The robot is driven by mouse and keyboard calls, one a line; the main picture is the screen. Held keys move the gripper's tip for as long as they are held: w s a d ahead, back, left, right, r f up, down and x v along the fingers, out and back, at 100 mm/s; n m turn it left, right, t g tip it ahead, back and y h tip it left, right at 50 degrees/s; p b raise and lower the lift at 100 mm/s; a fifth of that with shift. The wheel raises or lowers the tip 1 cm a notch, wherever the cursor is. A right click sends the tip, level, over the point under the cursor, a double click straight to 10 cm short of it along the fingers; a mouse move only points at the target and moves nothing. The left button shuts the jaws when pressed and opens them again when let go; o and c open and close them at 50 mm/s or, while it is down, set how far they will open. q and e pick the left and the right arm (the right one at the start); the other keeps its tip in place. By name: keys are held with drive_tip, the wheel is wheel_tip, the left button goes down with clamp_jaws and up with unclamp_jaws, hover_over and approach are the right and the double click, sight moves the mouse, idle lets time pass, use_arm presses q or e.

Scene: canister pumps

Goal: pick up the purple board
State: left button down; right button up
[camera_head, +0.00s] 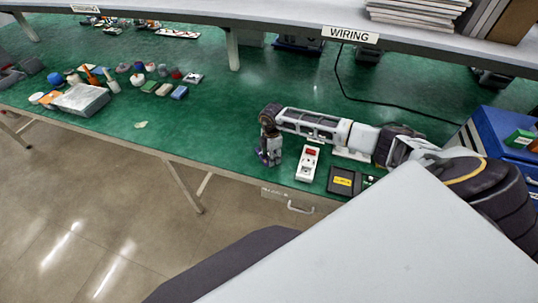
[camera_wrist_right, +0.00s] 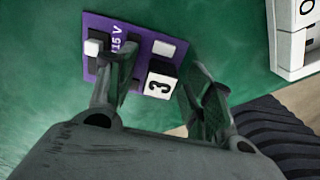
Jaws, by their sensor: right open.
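The purple board (camera_wrist_right: 98,26) lies on the green table under my right gripper (camera_wrist_right: 162,85) in the right wrist view. It carries "15 V" lettering, a white-topped switch (camera_wrist_right: 93,46), a white block (camera_wrist_right: 164,48) and a black block with a white "3" label (camera_wrist_right: 159,85). The open fingers stand on either side of the "3" block, and the left finger covers part of the board. Whether they touch it I cannot tell. In the head view my right gripper (camera_head: 270,149) points down at the table near its front edge, hiding most of the board. My left gripper is out of view.
A white device with a red part (camera_head: 308,163) lies just right of the gripper; it also shows in the wrist view (camera_wrist_right: 291,35). A black-and-yellow box (camera_head: 344,181) and a blue case (camera_head: 505,140) are farther right. The table left of the gripper is mostly clear.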

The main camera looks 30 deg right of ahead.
drive_tip(key=shift+c, duration=0.4)
drive_tip(key=c, duration=1)
drive_tip(key=shift+c, duration=0.2)
drive_tip(key=shift+r+b, duration=0.65)
drive_tip(key=shift+r, duration=4.35)
